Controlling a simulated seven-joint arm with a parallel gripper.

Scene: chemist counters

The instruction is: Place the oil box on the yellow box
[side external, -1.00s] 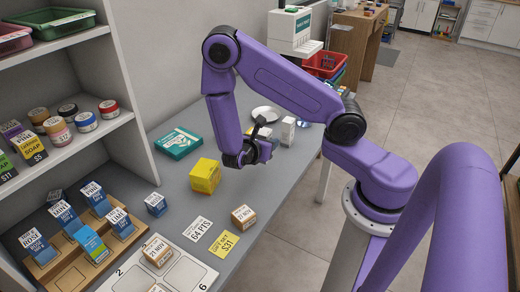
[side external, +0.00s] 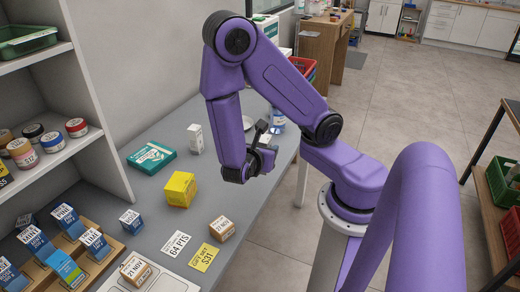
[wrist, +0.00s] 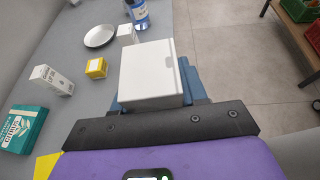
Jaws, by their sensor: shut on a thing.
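My gripper (side external: 262,152) is over the counter, right of the yellow box (side external: 179,189). It is shut on a white box (wrist: 152,72), large in the wrist view. No label shows on its visible faces, so I cannot confirm it is the oil box. In the side view my arm and fingers hide most of it. I cannot tell whether it is off the counter. The yellow box stands closed on the grey counter, its top facing up. A yellow patch at the wrist view's lower left edge may be this box.
A printed white carton (side external: 195,138) and a teal box (side external: 151,158) stand beyond the yellow box. The wrist view shows a small yellow-and-white box (wrist: 96,68), another white box (wrist: 127,35), a plate (wrist: 101,36) and a blue bottle (wrist: 139,15). Shelves (side external: 70,90) rise at the left.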

